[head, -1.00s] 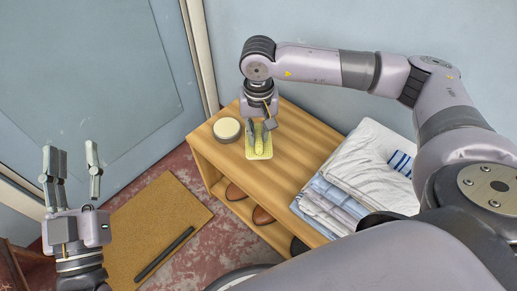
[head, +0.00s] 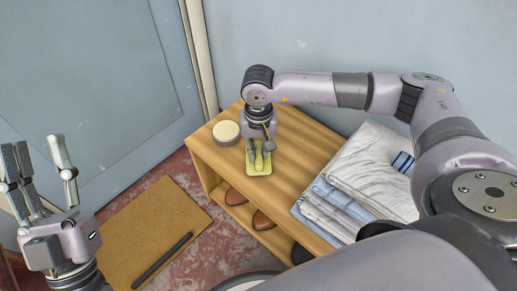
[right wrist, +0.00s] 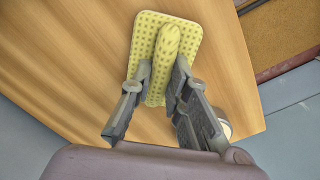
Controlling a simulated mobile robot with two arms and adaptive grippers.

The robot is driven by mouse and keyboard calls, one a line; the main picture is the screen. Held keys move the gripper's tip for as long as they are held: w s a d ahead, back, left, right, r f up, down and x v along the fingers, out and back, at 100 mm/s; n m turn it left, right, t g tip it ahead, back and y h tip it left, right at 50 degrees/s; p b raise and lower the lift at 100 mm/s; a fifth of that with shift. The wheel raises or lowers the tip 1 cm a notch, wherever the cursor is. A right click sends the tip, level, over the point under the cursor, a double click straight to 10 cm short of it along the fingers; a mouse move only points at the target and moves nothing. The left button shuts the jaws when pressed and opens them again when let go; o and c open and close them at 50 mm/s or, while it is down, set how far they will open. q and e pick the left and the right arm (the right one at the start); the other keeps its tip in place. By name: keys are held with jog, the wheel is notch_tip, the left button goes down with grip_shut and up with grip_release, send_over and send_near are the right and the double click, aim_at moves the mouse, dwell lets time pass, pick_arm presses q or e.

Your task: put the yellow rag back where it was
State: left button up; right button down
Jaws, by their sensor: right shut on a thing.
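The yellow rag (head: 259,166) is a dotted yellow cloth with a raised fold along its middle. It lies on the wooden bench top near its left end, in front of a round tin. My right gripper (head: 259,155) points down over it and is shut on the fold. In the right wrist view the rag (right wrist: 185,32) spreads flat around the fold, and my right gripper (right wrist: 160,82) has a finger on each side of it. My left gripper (head: 42,160) is open and empty at the far left, well away from the bench.
The round tin (head: 226,132) with a pale top stands on the bench (head: 290,150) close behind the rag. Folded laundry (head: 365,175) is stacked on the bench's right. Shoes (head: 262,220) sit on the shelf below. A brown mat (head: 160,225) with a dark bar (head: 162,262) lies on the floor.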

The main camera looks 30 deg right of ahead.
aim_at(258, 152)
jog(key=shift+f, duration=0.1)
jog(key=c, duration=1.5)
grip_release()
jog(key=shift+c, duration=0.2)
pick_arm(q)
jog(key=shift+s+r+t, duration=0.3)
jog(key=shift+s+r, duration=0.05)
pick_arm(e)
notch_tip(258, 152, up, 5)
jog(key=shift+p, duration=0.85)
pick_arm(q)
jog(key=w+f+g+y+p, duration=0.1)
jog(key=w+f+g, duration=0.2)
jog(key=f, duration=0.4)
jog(key=w+f+g+y, duration=0.2)
jog(key=f+g, duration=0.4)
jog(key=f, duration=0.1)
jog(key=shift+w+a+f+g+p, duration=0.2)
jog(key=shift+w+a+g+p, duration=0.1)
jog(key=shift+w+p, duration=0.1)
pick_arm(e)
notch_tip(258, 152, up, 7)
